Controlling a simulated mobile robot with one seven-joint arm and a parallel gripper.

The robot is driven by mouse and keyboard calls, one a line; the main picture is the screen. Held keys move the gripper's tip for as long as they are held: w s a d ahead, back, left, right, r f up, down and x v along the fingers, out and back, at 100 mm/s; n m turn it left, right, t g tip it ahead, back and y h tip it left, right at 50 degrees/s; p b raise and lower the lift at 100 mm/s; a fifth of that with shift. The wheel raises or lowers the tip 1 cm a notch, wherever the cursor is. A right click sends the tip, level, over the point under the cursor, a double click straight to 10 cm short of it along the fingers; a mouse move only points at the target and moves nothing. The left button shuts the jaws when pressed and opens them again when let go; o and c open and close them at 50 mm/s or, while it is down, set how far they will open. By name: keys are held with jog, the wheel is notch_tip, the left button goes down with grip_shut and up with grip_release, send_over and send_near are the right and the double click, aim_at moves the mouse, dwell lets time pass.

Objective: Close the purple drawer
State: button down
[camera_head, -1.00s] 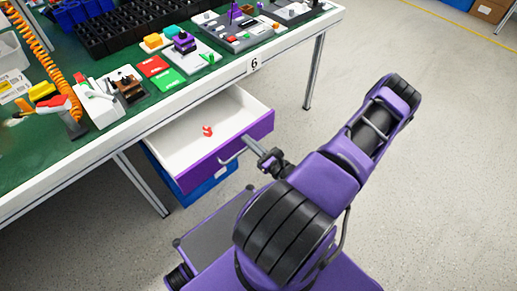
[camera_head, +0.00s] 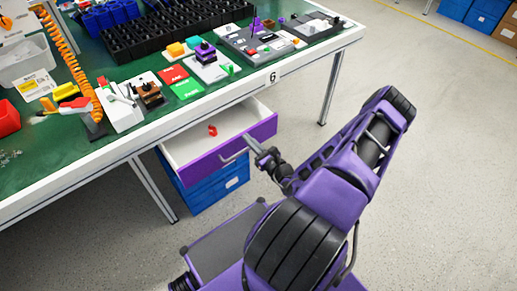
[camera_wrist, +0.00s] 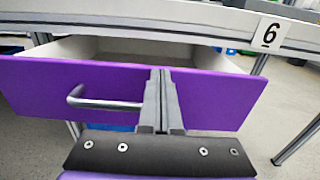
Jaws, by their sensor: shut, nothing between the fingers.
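The purple drawer (camera_head: 214,152) hangs under the workbench and is partly pulled out, with its white inside showing. A small red object (camera_head: 212,131) lies in it. Its purple front fills much of the wrist view (camera_wrist: 222,98), with a metal bar handle (camera_wrist: 104,103) left of my gripper. My gripper (camera_head: 252,146) is at the drawer front by the handle. In the wrist view the fingers (camera_wrist: 160,75) are together with nothing between them, in front of the panel. I cannot tell for sure whether the fingertips touch the panel.
The green-topped workbench (camera_head: 40,165) carries bins, switches and tools above the drawer. Blue drawers (camera_head: 215,190) stand below it. A metal table leg (camera_head: 330,88) is at right. The floor to the right is open.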

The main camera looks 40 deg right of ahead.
jog(key=w, duration=0.9)
jog(key=w+b, duration=0.1)
jog(key=w, duration=0.3)
jog(key=shift+w+a, duration=0.15)
jog(key=shift+a, duration=0.1)
jog(key=shift+w, duration=0.25)
jog(key=shift+w+r, duration=0.2)
jog(key=shift+r, duration=0.05)
